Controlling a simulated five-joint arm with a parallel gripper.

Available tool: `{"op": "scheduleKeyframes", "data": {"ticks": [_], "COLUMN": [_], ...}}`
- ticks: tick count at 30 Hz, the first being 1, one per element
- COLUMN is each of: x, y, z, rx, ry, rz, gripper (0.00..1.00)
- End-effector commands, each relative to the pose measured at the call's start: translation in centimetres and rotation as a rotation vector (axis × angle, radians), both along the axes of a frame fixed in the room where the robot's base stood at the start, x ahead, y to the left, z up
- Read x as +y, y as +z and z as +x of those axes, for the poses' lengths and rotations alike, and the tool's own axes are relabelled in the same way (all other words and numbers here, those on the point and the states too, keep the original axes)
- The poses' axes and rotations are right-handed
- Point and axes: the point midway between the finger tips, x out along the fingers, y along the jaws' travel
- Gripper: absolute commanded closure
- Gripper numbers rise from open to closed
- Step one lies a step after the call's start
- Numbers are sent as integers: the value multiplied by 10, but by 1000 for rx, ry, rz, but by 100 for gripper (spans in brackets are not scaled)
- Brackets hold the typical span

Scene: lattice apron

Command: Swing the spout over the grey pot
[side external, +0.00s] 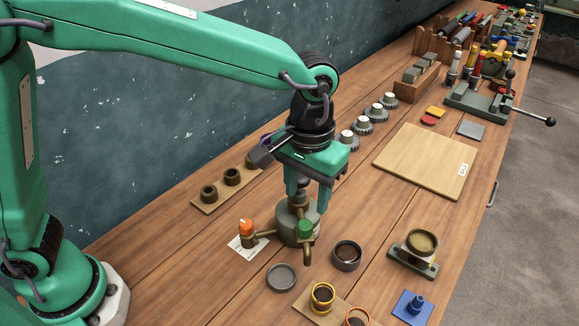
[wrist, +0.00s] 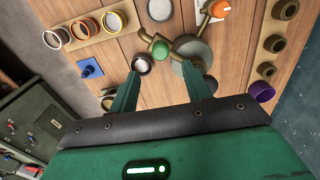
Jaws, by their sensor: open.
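A round grey tank (side external: 286,232) stands on the bench under my gripper. A brass spout (side external: 306,254) with a green cap reaches from it, and its end points down between the grey pot and a shallow grey dish (side external: 281,277). The grey pot (side external: 347,255), dark inside, stands to the right of the spout. In the wrist view the spout (wrist: 146,36), green cap (wrist: 160,50) and pot (wrist: 142,66) also show. My gripper (side external: 307,203) is open above the tank, its fingers apart; in the wrist view the cap appears just beyond the fingertips (wrist: 162,73). Contact is unclear.
An orange-knobbed brass arm (side external: 248,232) extends left from the tank over white paper. Wooden boards with rings (side external: 322,297) lie in front, a blue block (side external: 413,306) and a clamped cup (side external: 420,242) at right. A wooden panel (side external: 425,160) lies behind.

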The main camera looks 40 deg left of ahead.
Motion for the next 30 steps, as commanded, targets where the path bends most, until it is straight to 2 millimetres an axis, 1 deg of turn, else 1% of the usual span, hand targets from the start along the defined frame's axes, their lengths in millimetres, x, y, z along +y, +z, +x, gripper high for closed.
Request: {"op": "scheduleKeyframes", "data": {"ticks": [5, 11, 24, 30], "x": [0, 1, 1, 1], "y": [-1, -13, -64, -76], "z": [0, 0, 0, 0], "rx": [0, 1, 1, -1], "ry": [0, 0, 0, 0], "rz": [0, 0, 1, -1], "gripper": [51, 51, 51, 51]}}
